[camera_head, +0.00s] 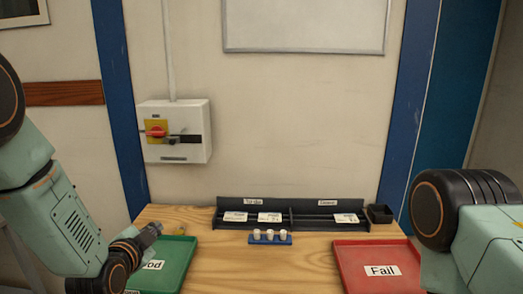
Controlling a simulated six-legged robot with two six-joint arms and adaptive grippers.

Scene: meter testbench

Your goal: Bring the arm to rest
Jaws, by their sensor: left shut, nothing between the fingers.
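My left arm (68,225) comes in from the left and bends down toward the wooden table. My left gripper (152,231) is small in view, over the back left part of the green tray (178,262). It is shut and empty. The arm's wrist hides part of this tray and its label, of which "od" shows. My right arm (490,240) shows at the right edge, beside the red tray (350,266) marked "Fail". The right gripper is out of view.
A black two-part rack (290,219) with several white items stands at the table's back. A blue holder (270,239) with white pegs sits before it, and a small black box (380,214) at its right. The wooden table (262,272) is clear between the trays. A switch box (175,132) hangs on the wall.

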